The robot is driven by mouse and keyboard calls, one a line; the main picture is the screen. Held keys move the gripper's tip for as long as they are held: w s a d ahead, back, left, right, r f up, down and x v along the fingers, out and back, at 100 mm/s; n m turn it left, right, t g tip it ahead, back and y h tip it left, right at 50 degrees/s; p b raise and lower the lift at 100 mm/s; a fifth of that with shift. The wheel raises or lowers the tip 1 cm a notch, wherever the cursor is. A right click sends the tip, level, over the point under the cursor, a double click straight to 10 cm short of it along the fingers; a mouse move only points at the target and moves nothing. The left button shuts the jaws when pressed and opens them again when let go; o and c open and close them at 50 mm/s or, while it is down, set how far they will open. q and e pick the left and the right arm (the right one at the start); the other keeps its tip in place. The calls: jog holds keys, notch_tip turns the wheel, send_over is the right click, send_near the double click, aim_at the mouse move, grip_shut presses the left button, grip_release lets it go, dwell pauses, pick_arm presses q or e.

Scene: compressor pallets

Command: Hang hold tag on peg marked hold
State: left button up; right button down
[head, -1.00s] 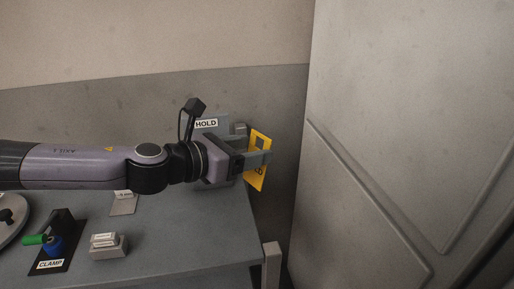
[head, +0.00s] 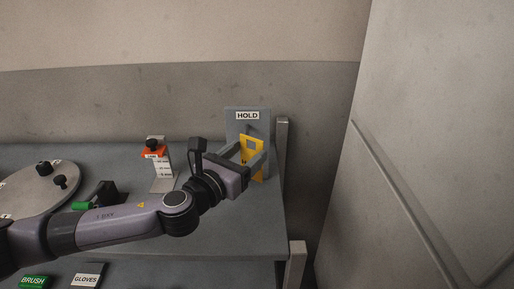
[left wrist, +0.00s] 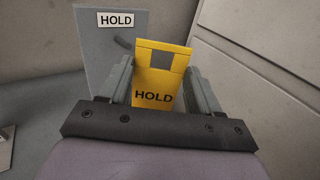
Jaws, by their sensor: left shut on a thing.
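The yellow hold tag (head: 250,152) is held between the fingers of my left gripper (head: 252,156). It also shows in the left wrist view (left wrist: 158,84), upright, with the word HOLD and a square hole near its top. The grey board marked HOLD (head: 246,115) stands behind it at the back right of the table. The tag looks apart from the peg. My right gripper is not in view.
An orange-topped stand (head: 160,165) is on the table left of the board. A round grey plate (head: 40,188) with black knobs and a green-handled clamp (head: 92,200) are further left. BRUSH (head: 33,282) and GLOVES (head: 87,281) labels lie in front. A large grey panel (head: 440,150) stands at right.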

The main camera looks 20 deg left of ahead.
pick_arm(q)
jog(key=shift+a+f+n+y, duration=0.3)
jog(key=shift+a+y, duration=0.1)
jog(key=shift+a, duration=0.1)
jog(key=shift+w+a+f+b, duration=0.1)
jog(key=shift+w+a+f, duration=0.25)
jog(key=shift+w, duration=1.2)
jog(key=shift+w+a+f+b, duration=0.15)
jog(key=shift+w+a, duration=0.35)
jog(key=shift+w, duration=1.05)
jog(key=shift+w+a+f+b, duration=0.1)
jog(key=shift+w+a+f, duration=0.3)
jog(key=shift+w, duration=1.15)
jog(key=shift+a+r+p, duration=0.1)
jog(key=shift+p, duration=0.25)
jog(key=o, duration=1.2)
